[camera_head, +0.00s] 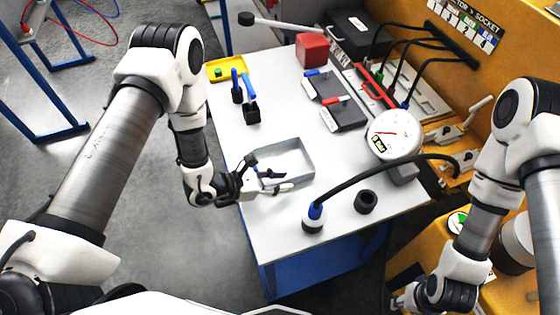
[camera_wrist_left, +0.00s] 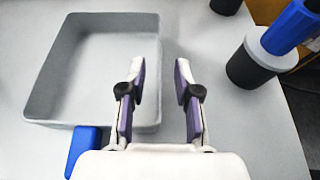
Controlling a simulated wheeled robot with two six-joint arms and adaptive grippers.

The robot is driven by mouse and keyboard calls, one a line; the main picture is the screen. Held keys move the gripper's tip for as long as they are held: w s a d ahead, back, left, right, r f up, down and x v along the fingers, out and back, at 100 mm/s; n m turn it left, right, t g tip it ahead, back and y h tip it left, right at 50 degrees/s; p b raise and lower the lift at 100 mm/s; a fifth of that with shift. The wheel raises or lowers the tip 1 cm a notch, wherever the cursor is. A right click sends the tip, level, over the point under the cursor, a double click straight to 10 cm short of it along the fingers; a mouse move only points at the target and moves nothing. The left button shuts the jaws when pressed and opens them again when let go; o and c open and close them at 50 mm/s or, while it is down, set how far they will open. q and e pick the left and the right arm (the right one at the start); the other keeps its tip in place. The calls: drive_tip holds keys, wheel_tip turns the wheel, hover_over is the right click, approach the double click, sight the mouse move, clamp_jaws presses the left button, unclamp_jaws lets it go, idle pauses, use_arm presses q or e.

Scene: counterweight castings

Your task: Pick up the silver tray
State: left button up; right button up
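The silver tray (camera_head: 303,153) is a shallow, open, empty-looking box on the white table. It fills the upper left of the left wrist view (camera_wrist_left: 90,70). My left gripper (camera_head: 277,180) is at the tray's near side, with its fingers apart and nothing held. In the left wrist view my left gripper (camera_wrist_left: 160,88) has one finger overlapping the tray and the other outside it. The tray's wall lies between them in the picture; I cannot tell whether they touch it. My right gripper (camera_head: 403,300) is low at the right, mostly hidden, its fingers unclear.
A black holder with a blue-topped hose end (camera_head: 313,218) and a black ring (camera_head: 365,201) stand right of the tray. A pressure gauge (camera_head: 394,134) is further right. Blue-handled tools (camera_head: 250,105), a red block (camera_head: 312,50) and a yellow tray (camera_head: 213,76) are farther back.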

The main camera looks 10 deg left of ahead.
use_arm(q)
drive_tip(key=x, duration=0.2)
drive_tip(key=shift+w+d, duration=0.2)
drive_tip(key=shift+d, duration=0.2)
drive_tip(key=shift+s+a, duration=0.15)
drive_tip(key=shift+a, duration=0.1)
clamp_jaws()
drive_tip(key=shift+d, duration=0.1)
drive_tip(key=shift+r, duration=0.1)
